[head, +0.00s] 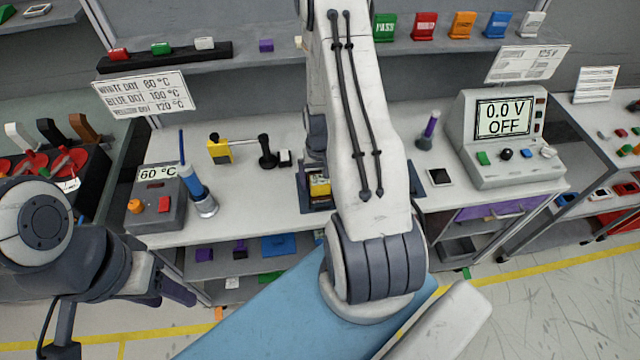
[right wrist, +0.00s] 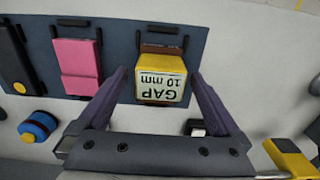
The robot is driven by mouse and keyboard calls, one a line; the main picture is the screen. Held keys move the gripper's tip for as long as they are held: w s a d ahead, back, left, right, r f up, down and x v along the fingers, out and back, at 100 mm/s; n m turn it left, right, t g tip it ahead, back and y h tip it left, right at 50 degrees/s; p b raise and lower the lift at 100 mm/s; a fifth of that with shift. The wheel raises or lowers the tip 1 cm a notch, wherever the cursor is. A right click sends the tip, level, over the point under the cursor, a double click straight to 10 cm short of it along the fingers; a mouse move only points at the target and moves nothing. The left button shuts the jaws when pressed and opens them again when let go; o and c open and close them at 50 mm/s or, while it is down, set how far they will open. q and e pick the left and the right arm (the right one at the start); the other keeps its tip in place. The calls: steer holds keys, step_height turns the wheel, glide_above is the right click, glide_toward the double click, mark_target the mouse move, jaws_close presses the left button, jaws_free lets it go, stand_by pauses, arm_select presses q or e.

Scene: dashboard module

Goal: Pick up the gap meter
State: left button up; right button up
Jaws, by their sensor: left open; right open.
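The gap meter is a yellow block with a white label reading "GAP 10 mm" (right wrist: 160,82) and brown parts at its back. It sits on a dark slotted board (right wrist: 118,50). In the head view part of its yellow body (head: 320,187) shows beside my right arm. My right gripper (right wrist: 158,78) is open, with one purple finger on each side of the meter in the picture and a visible gap to it; I cannot tell the height between them. In the head view that gripper is hidden behind my arm. My left gripper (head: 172,288) is open and empty at the lower left, in front of the bench.
A pink module (right wrist: 77,62) and a dark one (right wrist: 14,65) sit on the same board. A blue roll (right wrist: 38,127) and a yellow tool (right wrist: 290,160) lie nearby. A 60 °C station (head: 157,208) stands left, a voltage unit (head: 508,140) right.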

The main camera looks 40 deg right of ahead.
jaws_close()
steer(key=shift+r, duration=0.1)
